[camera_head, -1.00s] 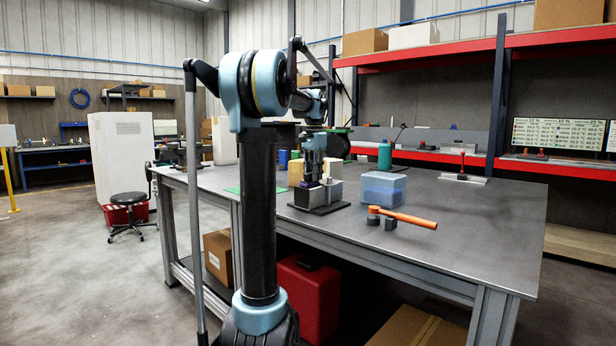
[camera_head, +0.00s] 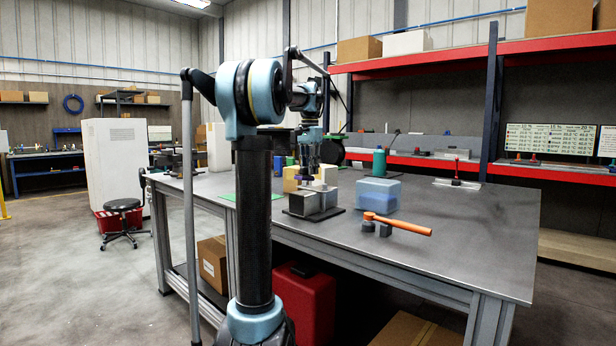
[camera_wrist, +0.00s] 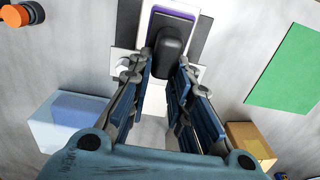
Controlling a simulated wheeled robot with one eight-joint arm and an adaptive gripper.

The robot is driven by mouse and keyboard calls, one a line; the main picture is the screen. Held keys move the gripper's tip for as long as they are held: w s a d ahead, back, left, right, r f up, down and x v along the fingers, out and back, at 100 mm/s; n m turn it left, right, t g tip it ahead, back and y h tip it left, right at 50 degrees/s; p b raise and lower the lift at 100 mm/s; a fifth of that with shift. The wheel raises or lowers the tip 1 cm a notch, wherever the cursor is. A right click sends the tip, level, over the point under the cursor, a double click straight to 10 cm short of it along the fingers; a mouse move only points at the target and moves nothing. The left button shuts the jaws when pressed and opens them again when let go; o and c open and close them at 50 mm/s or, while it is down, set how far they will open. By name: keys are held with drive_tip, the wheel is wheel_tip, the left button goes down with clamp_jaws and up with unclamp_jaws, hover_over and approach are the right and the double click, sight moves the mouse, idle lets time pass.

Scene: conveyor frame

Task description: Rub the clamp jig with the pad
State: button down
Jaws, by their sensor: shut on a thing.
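My gripper (camera_head: 309,160) points down over the clamp jig, its fingers closed around the black handle of the pad. The pad (camera_wrist: 170,46) has a dark rounded handle and a purple-edged base and shows between the fingers in the wrist view. In the head view only a small purple bit of the pad (camera_head: 305,178) shows under the fingertips. The clamp jig (camera_head: 304,204) is a grey metal block on a black base plate on the table. The pad is over the jig's upper part; I cannot tell whether they touch.
A green mat (camera_wrist: 289,72) lies flat. The table's (camera_head: 470,232) right side is mostly clear.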

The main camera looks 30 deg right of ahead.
drive_tip(key=shift+r, duration=0.7)
drive_tip(key=shift+r, duration=1.5)
